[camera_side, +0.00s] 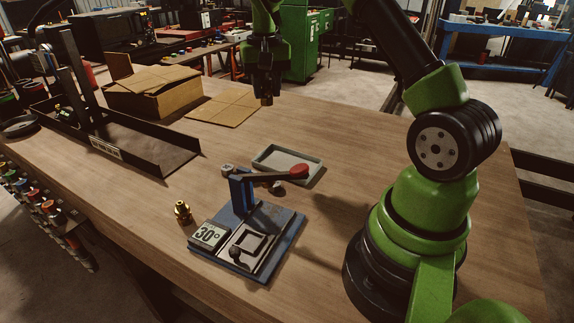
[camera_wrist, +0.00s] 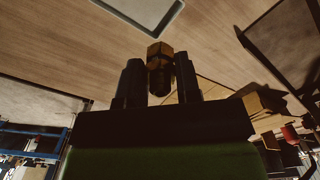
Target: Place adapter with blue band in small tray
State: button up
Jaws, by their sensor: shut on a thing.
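My gripper (camera_side: 267,97) hangs in the air above the far side of the table, beyond the small tray. In the wrist view my gripper (camera_wrist: 160,78) is shut on a brass adapter (camera_wrist: 159,58), which sticks out past the fingers. It is in shadow, and I cannot make out a blue band on it. The small grey tray (camera_side: 286,160) lies on the table behind the crimper and looks empty. Its corner shows at the top of the wrist view (camera_wrist: 150,9). Another brass adapter (camera_side: 182,212) stands upright on the table left of the crimper; no band colour is clear.
The blue crimper (camera_side: 247,235) with its red-ended lever (camera_side: 297,172) and a "30°" plate stands in front of the small tray. A long dark tray (camera_side: 150,160) and a cardboard box (camera_side: 152,95) are at the left. The table right of the small tray is clear.

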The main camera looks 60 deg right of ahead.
jog(key=d+f, duration=0.1)
jog(key=d, duration=0.2)
send_over(276, 161)
notch_tip(276, 161, down, 11)
jog(key=shift+f, duration=2.3)
jog(key=shift+f, duration=0.15)
jog(key=o, duration=1)
jog(key=shift+o, duration=0.2)
